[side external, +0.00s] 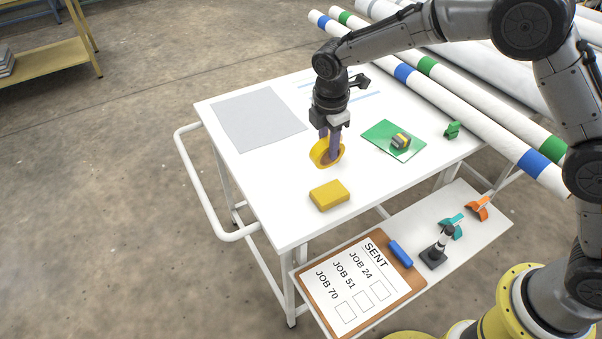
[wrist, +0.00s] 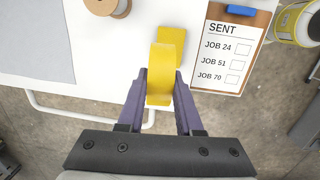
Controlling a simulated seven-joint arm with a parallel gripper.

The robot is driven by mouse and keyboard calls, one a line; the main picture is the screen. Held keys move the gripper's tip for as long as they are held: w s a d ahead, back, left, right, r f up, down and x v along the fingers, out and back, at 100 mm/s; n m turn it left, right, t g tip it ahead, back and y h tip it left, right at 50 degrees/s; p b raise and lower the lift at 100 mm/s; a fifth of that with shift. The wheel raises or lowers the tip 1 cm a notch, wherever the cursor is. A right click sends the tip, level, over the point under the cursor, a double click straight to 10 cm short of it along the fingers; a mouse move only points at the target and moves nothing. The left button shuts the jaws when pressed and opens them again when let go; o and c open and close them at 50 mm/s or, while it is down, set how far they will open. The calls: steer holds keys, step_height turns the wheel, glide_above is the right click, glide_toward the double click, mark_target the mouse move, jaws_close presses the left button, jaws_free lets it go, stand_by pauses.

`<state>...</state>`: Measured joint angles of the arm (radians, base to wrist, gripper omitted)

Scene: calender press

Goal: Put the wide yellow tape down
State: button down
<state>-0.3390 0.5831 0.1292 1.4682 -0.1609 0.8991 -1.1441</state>
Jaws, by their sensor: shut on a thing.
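The wide yellow tape (side external: 316,154) is a yellow ring held on its edge between the purple fingers of my gripper (side external: 331,143). In the wrist view my gripper (wrist: 160,92) is shut on the tape (wrist: 160,70), whose yellow band faces the camera. The tape is low over the white table (side external: 263,196); I cannot tell whether it touches the top. The fingers hide part of the ring. A yellow block (side external: 329,196) lies flat in front of it. In the wrist view this block (wrist: 174,40) shows just beyond the tape.
A grey sheet (side external: 258,118) lies at the table's back left. A green mat (side external: 378,132) with a small striped stack (side external: 401,142) lies right. A spool (wrist: 108,7) shows in the wrist view. The lower shelf holds a clipboard (side external: 327,310). The table's front left is clear.

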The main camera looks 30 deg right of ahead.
steer(key=s+a+g, duration=0.1)
steer(key=s+a, duration=0.3)
steer(key=s, duration=0.8)
steer(key=shift+w+a+f, duration=1.1)
steer(key=shift+w+f, duration=0.9)
steer(key=shift+f, duration=0.05)
steer(key=shift+w+a+f, duration=1.1)
steer(key=shift+w+f, duration=0.9)
steer(key=shift+w, duration=0.05)
steer(key=shift+w+a+f, duration=1.1)
steer(key=shift+w+f, duration=0.9)
steer(key=shift+f, duration=0.05)
steer(key=shift+f, duration=0.1)
steer(key=c, duration=0.6)
jaws_free()
